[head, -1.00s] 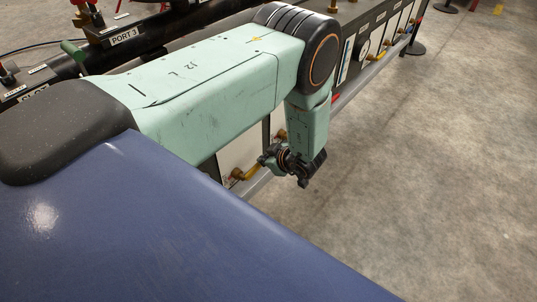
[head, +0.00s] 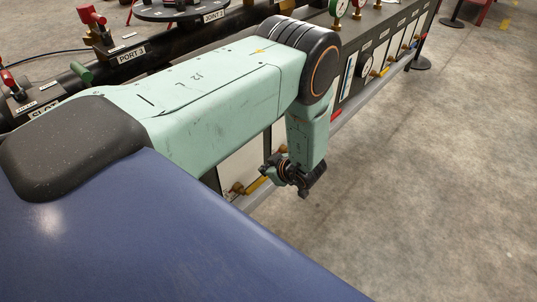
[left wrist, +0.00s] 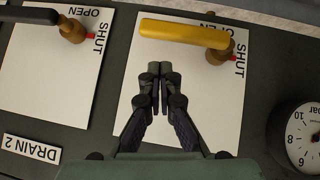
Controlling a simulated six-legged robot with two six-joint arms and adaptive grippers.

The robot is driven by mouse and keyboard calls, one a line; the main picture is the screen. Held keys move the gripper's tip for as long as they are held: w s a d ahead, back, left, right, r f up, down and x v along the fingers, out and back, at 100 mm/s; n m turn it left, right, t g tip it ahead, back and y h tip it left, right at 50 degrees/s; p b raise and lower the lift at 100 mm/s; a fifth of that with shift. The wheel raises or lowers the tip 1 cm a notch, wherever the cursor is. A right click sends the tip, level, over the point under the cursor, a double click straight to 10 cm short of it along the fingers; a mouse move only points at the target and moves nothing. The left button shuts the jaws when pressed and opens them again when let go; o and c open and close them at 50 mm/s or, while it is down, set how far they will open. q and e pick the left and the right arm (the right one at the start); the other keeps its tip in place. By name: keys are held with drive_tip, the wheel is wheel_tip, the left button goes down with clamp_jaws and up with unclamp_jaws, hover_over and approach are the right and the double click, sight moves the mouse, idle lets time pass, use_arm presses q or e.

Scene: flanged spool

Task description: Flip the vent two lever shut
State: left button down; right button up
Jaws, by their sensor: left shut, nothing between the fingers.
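In the left wrist view a yellow lever (left wrist: 185,33) lies across a white panel (left wrist: 185,110), its handle pointing left from a brass pivot (left wrist: 219,55). The words OPEN and SHUT stand by the pivot, OPEN partly covered by the handle and SHUT beside a red mark. No label naming vent two is legible. My left gripper (left wrist: 158,78) is shut and empty, its tips a little below the handle in the picture, with a gap showing. In the head view the left gripper (head: 296,180) hangs beside a yellow lever (head: 256,185). My right gripper is out of view.
A dark lever (left wrist: 28,14) on another white panel and a DRAIN 2 label (left wrist: 32,149) are at left in the wrist view; a gauge (left wrist: 300,137) is at right. The bench runs away to the upper right. Open floor (head: 420,190) lies right of it.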

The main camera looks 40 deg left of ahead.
use_arm(q)
drive_tip(key=w+p+v, duration=0.2)
drive_tip(key=p+v, duration=0.2)
drive_tip(key=v, duration=0.6)
drive_tip(key=shift+s+r, duration=0.3)
drive_tip(key=shift+r, duration=0.3)
drive_tip(key=s+d+m+h, duration=0.2)
drive_tip(key=s+m, duration=0.4)
drive_tip(key=s, duration=0.4)
drive_tip(key=s+d+m+g+h, duration=0.1)
drive_tip(key=s+d+m+h, duration=0.2)
drive_tip(key=s, duration=0.7)
drive_tip(key=s+d+m+g+h, duration=0.1)
drive_tip(key=s+m+h, duration=0.3)
drive_tip(key=s+m, duration=0.4)
drive_tip(key=shift+s+d+f+m+p, duration=0.35)
drive_tip(key=shift+s+d, duration=0.3)
drive_tip(key=shift+s, duration=0.5)
